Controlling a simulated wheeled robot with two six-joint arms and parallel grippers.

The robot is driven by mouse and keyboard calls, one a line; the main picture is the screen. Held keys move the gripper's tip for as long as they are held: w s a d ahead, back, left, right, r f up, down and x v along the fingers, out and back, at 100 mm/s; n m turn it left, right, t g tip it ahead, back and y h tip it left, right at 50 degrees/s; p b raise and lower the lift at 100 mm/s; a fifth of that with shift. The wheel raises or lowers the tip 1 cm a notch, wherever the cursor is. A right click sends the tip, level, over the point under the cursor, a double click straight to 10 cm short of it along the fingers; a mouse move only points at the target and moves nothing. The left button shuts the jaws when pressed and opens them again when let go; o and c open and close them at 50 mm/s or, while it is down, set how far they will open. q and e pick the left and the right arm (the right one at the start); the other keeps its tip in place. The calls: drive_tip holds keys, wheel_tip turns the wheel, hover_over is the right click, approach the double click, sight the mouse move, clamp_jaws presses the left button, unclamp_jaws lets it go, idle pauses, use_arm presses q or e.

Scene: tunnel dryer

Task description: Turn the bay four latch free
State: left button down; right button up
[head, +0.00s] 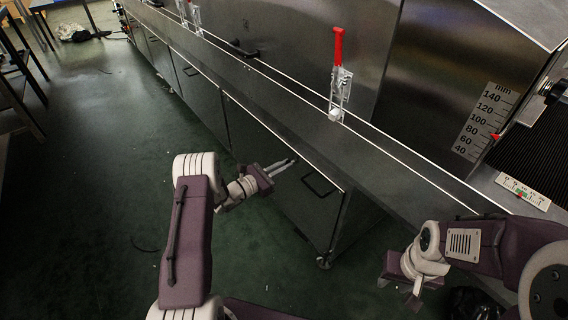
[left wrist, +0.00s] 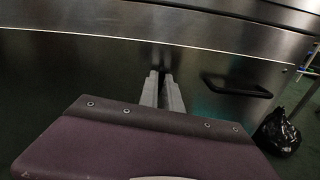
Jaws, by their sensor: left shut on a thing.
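A toggle latch with an upright red handle (head: 338,46) and a silver metal body (head: 341,88) stands on the steel ledge, with a white tip at its foot. Smaller latches (head: 195,17) show further along the ledge; I cannot tell which one is bay four's. My left gripper (head: 290,162) is low in front of the cabinet doors, well below and left of the near latch. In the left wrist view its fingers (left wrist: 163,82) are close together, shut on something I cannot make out. My right gripper (head: 416,288) hangs at the lower right, its fingers barely visible.
A black door handle (head: 318,186) is close to the left gripper and also shows in the left wrist view (left wrist: 237,86). A mm scale (head: 480,120) is at the right. A black bag (left wrist: 280,130) lies on the floor. The green floor at left is mostly clear.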

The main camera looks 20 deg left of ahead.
use_arm(q)
drive_tip(key=shift+n+p, duration=0.3)
drive_tip(key=shift+n, duration=0.4)
drive_tip(key=c, duration=1.5)
unclamp_jaws()
drive_tip(key=shift+c, duration=0.2)
drive_tip(key=p+v, duration=0.4)
drive_tip(key=v, duration=0.5)
